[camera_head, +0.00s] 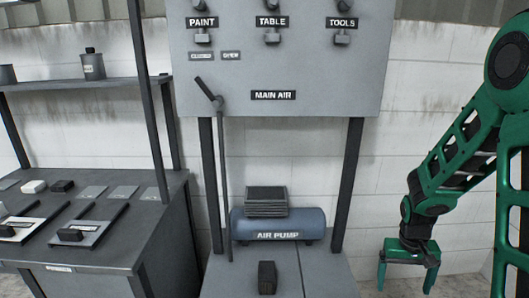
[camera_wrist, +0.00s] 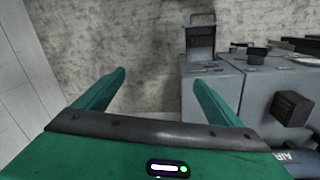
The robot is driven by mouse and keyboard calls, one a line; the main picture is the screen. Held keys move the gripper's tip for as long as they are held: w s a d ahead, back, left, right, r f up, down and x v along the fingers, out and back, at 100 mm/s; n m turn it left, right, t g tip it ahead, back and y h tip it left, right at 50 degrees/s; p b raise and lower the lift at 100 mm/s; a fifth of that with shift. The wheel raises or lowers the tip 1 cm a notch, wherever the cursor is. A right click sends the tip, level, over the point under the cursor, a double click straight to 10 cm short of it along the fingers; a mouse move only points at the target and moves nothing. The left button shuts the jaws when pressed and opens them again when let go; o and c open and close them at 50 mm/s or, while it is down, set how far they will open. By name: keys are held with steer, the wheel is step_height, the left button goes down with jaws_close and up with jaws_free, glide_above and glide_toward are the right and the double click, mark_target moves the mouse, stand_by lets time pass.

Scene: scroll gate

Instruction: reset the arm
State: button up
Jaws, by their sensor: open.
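My gripper (camera_head: 405,280) is green and hangs at the lower right of the head view, on the end of my green arm. Its two fingers point down and stand apart, with nothing between them. It is to the right of the air pump and clear of it.
A grey panel (camera_head: 300,75) with PAINT, TABLE, TOOLS and MAIN AIR labels stands on dark posts. Below it is a blue AIR PUMP tank (camera_head: 250,224). A dark workbench (camera_head: 110,250) with small items is at left. White wall lies behind my gripper.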

steer(key=s+d+r+m+y, duration=0.1)
steer(key=s+r+m, duration=0.2)
steer(key=s+r, duration=1.5)
steer(key=s, duration=0.4)
steer(key=shift+s, duration=0.2)
steer(key=shift+d+r, duration=0.1)
steer(key=shift+w+f, duration=0.25)
steer(key=shift+w, duration=0.4)
steer(key=shift+c, duration=0.4)
